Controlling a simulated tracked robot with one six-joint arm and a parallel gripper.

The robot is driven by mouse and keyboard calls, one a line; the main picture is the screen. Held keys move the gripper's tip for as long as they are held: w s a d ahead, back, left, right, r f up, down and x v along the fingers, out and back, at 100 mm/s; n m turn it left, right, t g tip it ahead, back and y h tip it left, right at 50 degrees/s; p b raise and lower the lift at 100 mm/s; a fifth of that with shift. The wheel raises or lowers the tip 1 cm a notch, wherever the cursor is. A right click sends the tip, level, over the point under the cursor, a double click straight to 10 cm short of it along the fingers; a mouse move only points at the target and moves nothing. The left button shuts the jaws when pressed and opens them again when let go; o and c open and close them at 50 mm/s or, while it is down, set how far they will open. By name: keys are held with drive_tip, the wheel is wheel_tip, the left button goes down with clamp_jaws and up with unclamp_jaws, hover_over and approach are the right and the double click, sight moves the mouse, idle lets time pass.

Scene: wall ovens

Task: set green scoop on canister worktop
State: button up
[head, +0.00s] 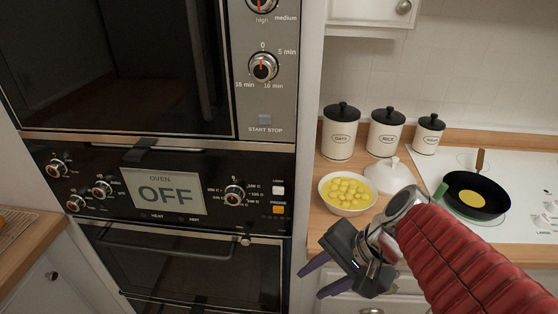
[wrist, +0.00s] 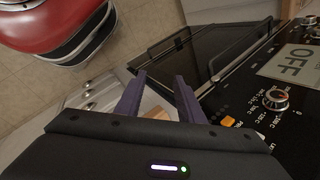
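The canister worktop (head: 318,178) is the wooden counter at the right of the ovens, with three white black-lidded canisters (head: 341,132) at its back. A small green piece (head: 441,190) shows beside my arm at the left edge of the hob. It may be part of the green scoop, but my arm hides what lies around it and I cannot tell its shape. My gripper (head: 310,284) is in front of the worktop's front edge, beside the lower oven, pointing down left. In the wrist view, my gripper's purple fingers (wrist: 159,78) are apart with nothing between them.
A bowl of yellow pieces (head: 347,193) and a white lid (head: 385,174) stand on the worktop. A black pan (head: 474,195) with a yellow round in it sits on the white hob (head: 520,170). The oven panel (head: 163,195) reads OFF.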

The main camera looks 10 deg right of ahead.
wheel_tip(320, 180, up, 6)
drive_tip(key=d+n+t+h, duration=0.1)
drive_tip(key=n+h, duration=0.3)
drive_tip(key=n, duration=0.5)
drive_tip(key=shift+s+n+t+h, duration=0.25)
drive_tip(key=shift+n+t+h, duration=0.15)
drive_tip(key=shift+t, duration=0.3)
